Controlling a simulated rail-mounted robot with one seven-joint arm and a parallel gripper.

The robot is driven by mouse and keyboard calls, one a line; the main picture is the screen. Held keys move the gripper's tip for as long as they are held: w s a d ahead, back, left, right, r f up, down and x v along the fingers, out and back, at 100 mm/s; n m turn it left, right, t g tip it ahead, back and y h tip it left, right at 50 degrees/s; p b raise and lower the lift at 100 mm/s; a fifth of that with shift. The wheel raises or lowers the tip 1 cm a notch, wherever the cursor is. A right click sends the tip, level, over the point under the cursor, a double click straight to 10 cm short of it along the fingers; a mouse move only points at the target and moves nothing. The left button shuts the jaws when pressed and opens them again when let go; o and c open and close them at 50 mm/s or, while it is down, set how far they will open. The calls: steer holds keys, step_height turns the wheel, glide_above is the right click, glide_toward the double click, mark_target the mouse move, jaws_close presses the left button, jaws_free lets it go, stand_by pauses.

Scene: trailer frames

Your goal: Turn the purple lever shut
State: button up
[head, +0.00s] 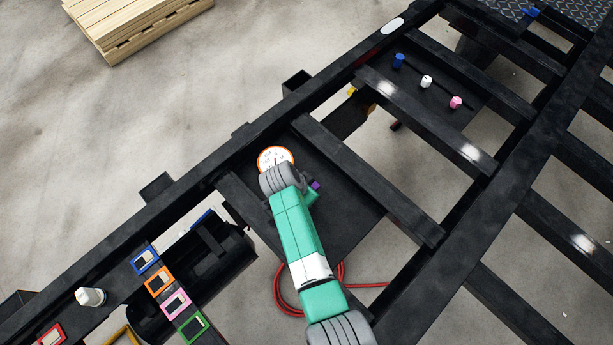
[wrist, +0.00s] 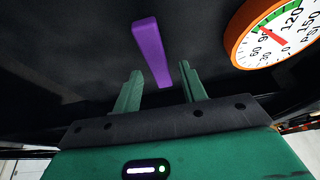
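The purple lever (wrist: 150,50) shows in the wrist view as a long bar against a dark plate. Its near end lies between and slightly beyond the tips of my gripper (wrist: 160,80). The two green fingers stand apart on either side of it, and I see no clear contact. In the head view only a small purple bit of the lever (head: 315,185) shows beside my wrist; the rest is hidden by my arm. An orange-rimmed round gauge (wrist: 285,30) sits to the right of the lever in the wrist view, its red needle near 90. The gauge also shows in the head view (head: 275,157).
Black frame beams (head: 370,180) surround the plate. Blue, white and pink knobs (head: 427,82) stand on another plate at upper right. Colour-framed switches (head: 160,281) and a white knob (head: 90,296) are at lower left. A red hose (head: 285,300) lies beneath my arm.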

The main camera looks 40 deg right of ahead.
steer(key=p+v, duration=0.1)
steer(key=v, duration=0.6)
steer(key=shift+a+r+p, duration=0.15)
steer(key=shift+r+p, duration=0.2)
steer(key=shift+r, duration=0.05)
